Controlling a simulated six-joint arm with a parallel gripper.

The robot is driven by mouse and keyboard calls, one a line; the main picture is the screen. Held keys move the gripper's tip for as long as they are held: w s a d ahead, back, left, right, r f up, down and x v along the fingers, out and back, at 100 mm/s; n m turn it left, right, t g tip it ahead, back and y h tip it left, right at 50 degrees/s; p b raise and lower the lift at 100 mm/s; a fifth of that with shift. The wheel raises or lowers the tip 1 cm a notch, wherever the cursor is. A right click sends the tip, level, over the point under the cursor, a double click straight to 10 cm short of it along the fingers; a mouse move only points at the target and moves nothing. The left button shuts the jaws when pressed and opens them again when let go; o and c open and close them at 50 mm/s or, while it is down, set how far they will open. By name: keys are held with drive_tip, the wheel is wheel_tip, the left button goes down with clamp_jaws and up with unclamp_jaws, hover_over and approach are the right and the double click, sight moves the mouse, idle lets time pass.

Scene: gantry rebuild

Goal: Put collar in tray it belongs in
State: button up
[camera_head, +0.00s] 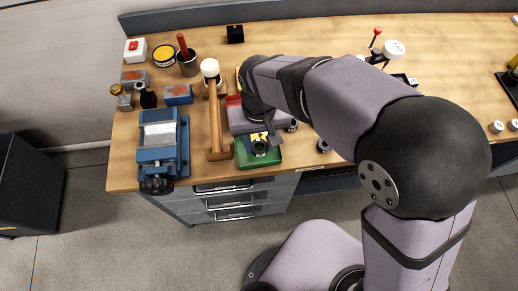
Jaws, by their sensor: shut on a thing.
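A green tray (243,159) sits near the front edge of the bench. A dark round collar (260,148) shows over this tray, at the tips of my gripper (262,139). My gripper points down and is shut on the collar. I cannot tell whether the collar touches the tray floor. A red tray (232,100) lies behind the green one, mostly hidden by my arm and wrist. Yellow marks show beside the fingers.
A dark cup (188,65) with a red-handled tool stands behind. A dark round part (323,146) lies right. The bench's right middle is fairly clear.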

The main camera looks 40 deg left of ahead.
sight(259, 160)
drive_tip(key=shift+f, duration=1.15)
drive_tip(key=shift+d+f+p, duration=0.15)
drive_tip(key=shift+f+p, duration=0.5)
drive_tip(key=shift+f, duration=0.8)
clamp_jaws()
drive_tip(key=shift+a+f, duration=0.2)
drive_tip(key=shift+f, duration=0.25)
drive_tip(key=shift+d, duration=0.1)
drive_tip(key=shift+f, duration=0.25)
drive_tip(key=o, duration=1.1)
unclamp_jaws()
drive_tip(key=shift+o, duration=0.2)
drive_tip(key=shift+r, duration=0.1)
